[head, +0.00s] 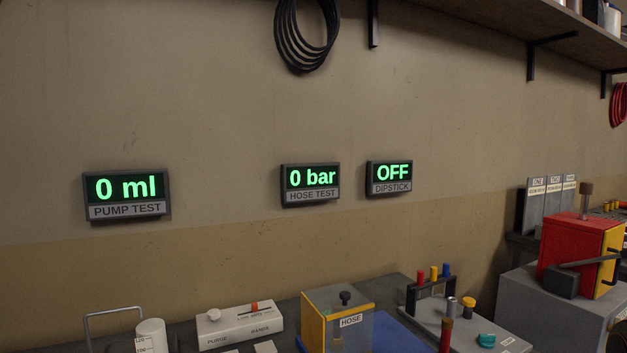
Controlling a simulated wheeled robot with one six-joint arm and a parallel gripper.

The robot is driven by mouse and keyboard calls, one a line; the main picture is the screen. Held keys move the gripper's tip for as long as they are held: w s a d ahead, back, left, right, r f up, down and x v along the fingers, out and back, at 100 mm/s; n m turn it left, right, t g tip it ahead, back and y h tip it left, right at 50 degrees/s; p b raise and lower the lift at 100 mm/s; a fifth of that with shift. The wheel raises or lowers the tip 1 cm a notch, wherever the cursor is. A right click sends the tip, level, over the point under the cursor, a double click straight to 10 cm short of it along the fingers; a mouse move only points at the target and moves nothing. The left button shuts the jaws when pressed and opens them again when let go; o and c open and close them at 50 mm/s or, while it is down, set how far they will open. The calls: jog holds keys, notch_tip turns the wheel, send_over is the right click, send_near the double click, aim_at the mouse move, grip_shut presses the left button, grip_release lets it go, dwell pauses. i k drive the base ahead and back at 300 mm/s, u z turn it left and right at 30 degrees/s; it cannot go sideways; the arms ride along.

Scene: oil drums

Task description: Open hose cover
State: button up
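A box-shaped cover labelled HOSE (365,318) stands on the bench at the bottom middle of the head view. It has a yellow frame on its left side and top, and grey, see-through-looking panels. A dark knob (346,298) shows at its top. The cover appears shut. Its lower part is cut off by the picture edge, and what is inside is hard to make out. My gripper is not in view.
Left of the cover are a white PURGE and RANGE box (240,326) and a white graduated cylinder (151,337). Right of it are a rack with coloured handles (434,285) and a red and yellow box (578,255). A HOSE TEST display (310,184) reads 0 bar.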

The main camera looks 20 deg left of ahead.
aim_at(345, 295)
jog(key=k, duration=0.55)
jog(key=u, duration=0.75)
jog(key=i, duration=0.9)
jog(key=u, duration=0.3)
